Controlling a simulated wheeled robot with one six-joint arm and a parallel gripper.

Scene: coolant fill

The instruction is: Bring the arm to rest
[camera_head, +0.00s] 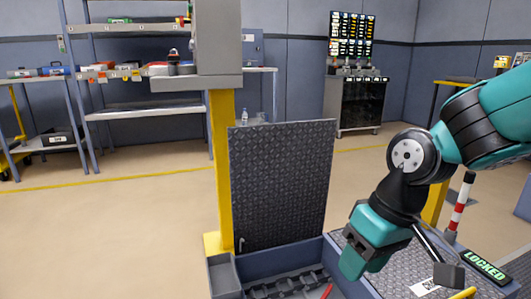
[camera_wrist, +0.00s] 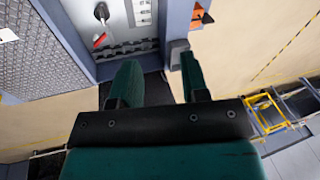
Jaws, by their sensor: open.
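My teal arm enters the camera_head view from the right, bends at a dark joint and hangs downward. My gripper (camera_head: 353,262) is at its lower end, in front of the blue-grey open compartment (camera_head: 335,262) and its raised tread-plate lid (camera_head: 280,185). In the wrist view my gripper (camera_wrist: 162,78) shows two teal fingers spread apart. Nothing is between them, and they touch nothing that I can see. A red-handled valve (camera_wrist: 100,38) on a grey panel lies beyond the left finger.
A yellow post (camera_head: 221,150) carrying a grey box (camera_head: 218,40) stands left of the lid. A LOCKED sign (camera_head: 487,267) and red-white post (camera_head: 460,205) are at right. Shelves (camera_head: 140,70) and a black cabinet (camera_head: 358,105) stand behind. Floor at left is clear.

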